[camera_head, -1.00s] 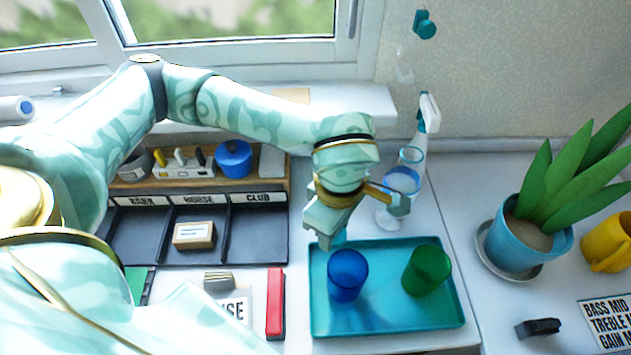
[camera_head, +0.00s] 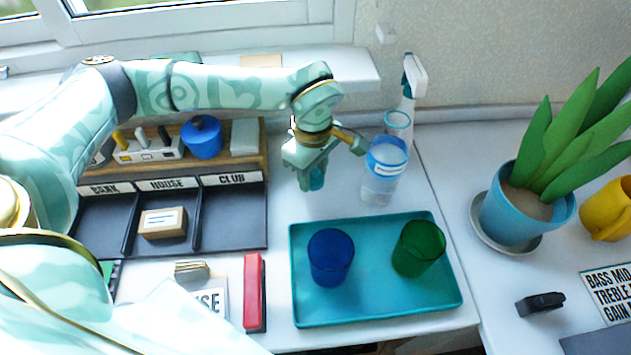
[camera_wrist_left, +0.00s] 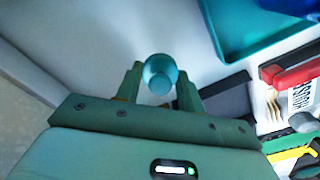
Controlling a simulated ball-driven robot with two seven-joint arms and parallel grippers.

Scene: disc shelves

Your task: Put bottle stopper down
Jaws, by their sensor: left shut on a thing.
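My left gripper (camera_head: 311,182) is shut on the bottle stopper (camera_head: 316,178), a small teal piece mostly hidden by the fingers in the head view. In the left wrist view the rounded stopper (camera_wrist_left: 160,74) sits between the two fingertips of my left gripper (camera_wrist_left: 160,85). I cannot tell whether the stopper touches the counter. My right gripper is not in view.
The teal tray (camera_head: 376,299) holds a blue cup (camera_head: 331,257) and a green cup (camera_head: 418,248). A black divided organizer (camera_head: 255,225) stands to the left. A spray bottle (camera_head: 412,80) stands behind the clear bottle. Bare counter (camera_head: 300,207) lies between organizer and tray.

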